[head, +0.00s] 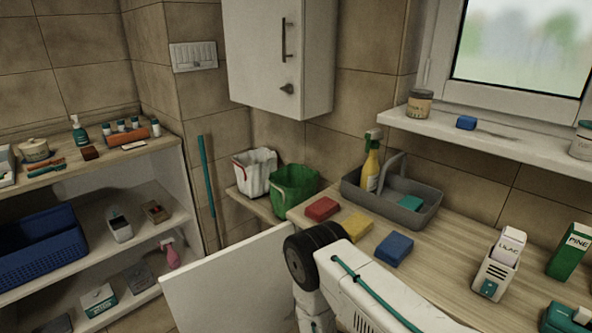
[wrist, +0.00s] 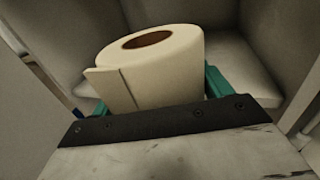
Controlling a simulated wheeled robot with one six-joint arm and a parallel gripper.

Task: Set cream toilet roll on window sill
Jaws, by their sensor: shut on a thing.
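The cream toilet roll (wrist: 158,68) shows in the wrist view, upright with its brown core facing up. My gripper (wrist: 155,88) has teal fingers on both sides of the roll and is shut on it. In the wrist view, pale panels surround the roll, like the inside of a cabinet or shelf. The roll and gripper do not show in the head view. The window sill (head: 502,141) is at the upper right of the head view, below the window.
On the sill are a jar (head: 419,104), a blue sponge (head: 466,123) and a pale container (head: 582,141), with bare sill between. The counter below holds a grey caddy (head: 432,216), several sponges and boxes. A white door panel (head: 232,285) stands open beside my arm.

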